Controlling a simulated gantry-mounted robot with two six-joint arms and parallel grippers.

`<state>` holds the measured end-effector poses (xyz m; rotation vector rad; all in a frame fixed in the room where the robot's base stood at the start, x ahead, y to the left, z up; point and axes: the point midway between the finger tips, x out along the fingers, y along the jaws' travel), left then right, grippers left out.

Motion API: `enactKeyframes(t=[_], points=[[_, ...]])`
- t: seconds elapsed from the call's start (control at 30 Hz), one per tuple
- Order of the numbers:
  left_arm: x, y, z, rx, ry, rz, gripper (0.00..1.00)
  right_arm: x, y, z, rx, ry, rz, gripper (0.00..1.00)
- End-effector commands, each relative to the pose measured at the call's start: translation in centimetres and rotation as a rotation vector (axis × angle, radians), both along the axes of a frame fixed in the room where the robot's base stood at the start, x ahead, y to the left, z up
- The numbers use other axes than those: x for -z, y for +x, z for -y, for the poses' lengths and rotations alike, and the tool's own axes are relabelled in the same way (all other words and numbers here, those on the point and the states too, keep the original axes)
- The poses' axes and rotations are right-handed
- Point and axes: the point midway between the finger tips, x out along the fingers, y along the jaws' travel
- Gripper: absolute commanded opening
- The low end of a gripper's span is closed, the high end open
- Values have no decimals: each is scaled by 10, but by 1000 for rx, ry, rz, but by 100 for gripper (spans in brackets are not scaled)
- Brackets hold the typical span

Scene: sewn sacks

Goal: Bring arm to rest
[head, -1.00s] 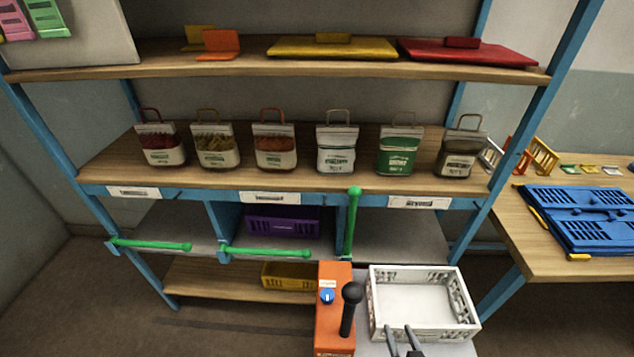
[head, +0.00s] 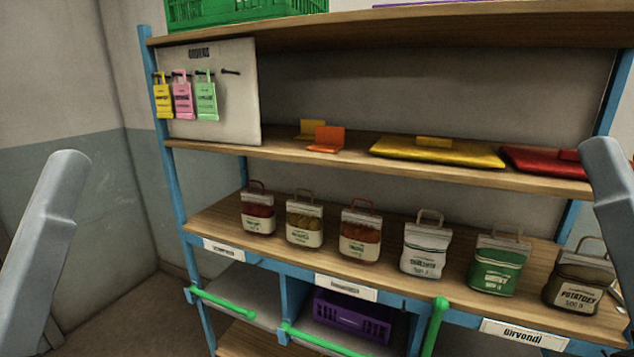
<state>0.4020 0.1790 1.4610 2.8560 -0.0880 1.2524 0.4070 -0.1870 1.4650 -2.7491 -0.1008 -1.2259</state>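A grey link of my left arm (head: 45,240) stands at the left edge of the head view. A grey link of my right arm (head: 612,190) stands at the right edge, in front of the shelf's right end. No gripper fingertips show, so neither gripper's state can be seen. Several sewn sacks with handles stand upright in a row on the middle shelf board, among them a dark red one (head: 258,215), a white one (head: 424,250), a green one (head: 497,264) and a brown one (head: 578,282).
A blue-framed shelf rack (head: 172,200) fills the view. Its upper board holds a yellow flat item (head: 437,152) and a red one (head: 545,162). Small tags hang on a white board (head: 236,105). Green bars (head: 222,302) and a purple crate (head: 352,318) are below; a green crate (head: 240,10) is on top.

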Motion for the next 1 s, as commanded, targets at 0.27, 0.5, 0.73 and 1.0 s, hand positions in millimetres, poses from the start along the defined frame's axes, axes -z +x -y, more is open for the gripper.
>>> enactKeyframes(t=[0.27,0.5,0.73,1.0], points=[[-119,0,0,0,0,1,100,-115,-6,-8,52,-97,-7,50],[-236,0,0,0,0,0,100,-232,-5,-7,53,-95,-8,50],[-338,0,0,0,0,0,100,-334,-5,-7,53,-95,-9,50],[-371,0,0,0,0,0,100,-367,-5,-7,53,-96,-10,50]])
